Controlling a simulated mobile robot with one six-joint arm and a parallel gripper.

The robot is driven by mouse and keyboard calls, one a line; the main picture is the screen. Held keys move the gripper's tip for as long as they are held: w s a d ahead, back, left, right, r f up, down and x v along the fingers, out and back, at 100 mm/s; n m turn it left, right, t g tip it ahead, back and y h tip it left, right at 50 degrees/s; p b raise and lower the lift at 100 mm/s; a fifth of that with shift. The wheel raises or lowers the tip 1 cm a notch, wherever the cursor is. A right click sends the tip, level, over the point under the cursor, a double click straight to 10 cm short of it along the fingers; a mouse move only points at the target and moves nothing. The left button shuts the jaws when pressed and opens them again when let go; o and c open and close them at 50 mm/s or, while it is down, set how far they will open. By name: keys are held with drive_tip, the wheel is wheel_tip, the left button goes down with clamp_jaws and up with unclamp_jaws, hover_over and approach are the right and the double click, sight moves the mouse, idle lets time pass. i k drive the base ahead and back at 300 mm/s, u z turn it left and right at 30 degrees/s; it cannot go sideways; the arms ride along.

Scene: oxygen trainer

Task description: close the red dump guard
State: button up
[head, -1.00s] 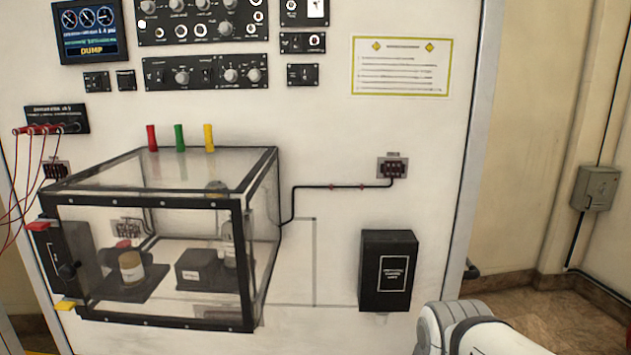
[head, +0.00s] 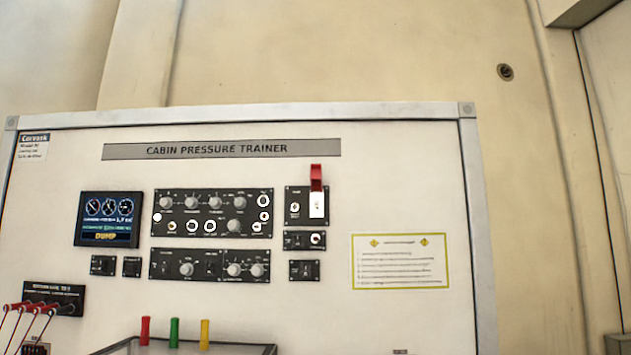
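The red dump guard (head: 316,178) is at the top right of the control panels in the head view. It stands raised, pointing up above a white switch plate (head: 319,206) on a small black panel (head: 296,206). The switch plate is uncovered. The display (head: 109,219) at the left reads "DUMP" in yellow letters. My gripper is not in view.
The trainer board (head: 400,170) is upright, with several black knob panels (head: 212,213) left of the guard. A notice (head: 400,261) is at the right. Red, green and yellow posts (head: 174,332) stand above the clear box. Red leads (head: 38,309) are at lower left.

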sight(316, 168)
drive_tip(key=z, duration=1.2)
drive_tip(key=k, duration=1.15)
drive_tip(key=u, duration=1.05)
drive_tip(key=i, duration=1)
drive_tip(key=u, duration=0.05)
